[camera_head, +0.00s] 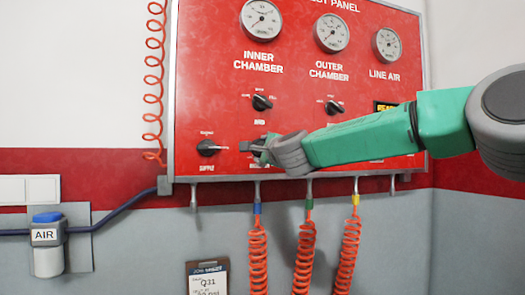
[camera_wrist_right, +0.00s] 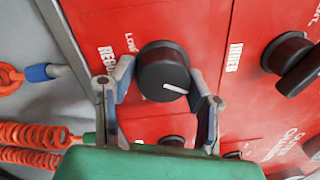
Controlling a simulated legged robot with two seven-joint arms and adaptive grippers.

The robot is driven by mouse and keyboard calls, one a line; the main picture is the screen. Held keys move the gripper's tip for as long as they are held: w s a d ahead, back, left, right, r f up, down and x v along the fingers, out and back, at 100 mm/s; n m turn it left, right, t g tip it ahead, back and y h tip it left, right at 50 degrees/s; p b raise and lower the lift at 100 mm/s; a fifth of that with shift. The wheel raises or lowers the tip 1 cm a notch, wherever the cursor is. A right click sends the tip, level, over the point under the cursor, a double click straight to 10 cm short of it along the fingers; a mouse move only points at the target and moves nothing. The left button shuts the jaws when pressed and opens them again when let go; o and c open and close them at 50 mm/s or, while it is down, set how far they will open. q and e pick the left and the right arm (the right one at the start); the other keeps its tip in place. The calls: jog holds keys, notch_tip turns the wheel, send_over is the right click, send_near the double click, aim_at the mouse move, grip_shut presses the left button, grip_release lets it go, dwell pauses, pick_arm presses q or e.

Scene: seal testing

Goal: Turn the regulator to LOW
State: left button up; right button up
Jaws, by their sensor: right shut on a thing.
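The regulator knob (camera_wrist_right: 163,68) is a round black knob with a white pointer mark, on the red panel (camera_head: 215,60). In the right wrist view the mark lies on the knob's lower right part. The LOW label (camera_wrist_right: 131,42) is beside the knob at its upper left. My right gripper (camera_head: 259,149) is at the knob, its two fingers (camera_wrist_right: 161,82) on either side, shut on it. In the head view the gripper covers most of this knob. My left gripper is not in view.
A supply knob (camera_head: 208,148) sits just left of my gripper, and an inner chamber knob (camera_head: 262,102) just above. Another knob (camera_head: 334,106) and gauges (camera_head: 261,19) are on the panel. Orange coiled hoses (camera_head: 258,255) and a clipboard (camera_head: 207,278) hang below.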

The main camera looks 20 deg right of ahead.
jog(key=n, duration=0.2)
jog(key=n+p, duration=0.1)
jog(key=n, duration=0.1)
jog(key=shift+r+n, duration=0.4)
jog(key=n, duration=0.3)
jog(key=shift+f+n+y+p, duration=0.1)
jog(key=shift+n+y+p, duration=0.2)
jog(key=shift+n, duration=0.1)
jog(key=n, duration=0.3)
jog(key=shift+f+n, duration=0.1)
jog(key=shift+n, duration=0.3)
jog(key=n, duration=0.4)
jog(key=shift+a+f+n+g, duration=0.1)
jog(key=shift+f+n+g, duration=0.15)
jog(key=shift+n+g, duration=0.05)
jog(key=n, duration=0.4)
jog(key=shift+f, duration=0.15)
jog(key=n, duration=0.4)
jog(key=shift+s+a, duration=0.1)
jog(key=shift+c, duration=0.4)
jog(key=n, duration=0.4)
jog(key=shift+g, duration=0.3)
jog(key=shift+n, duration=2)
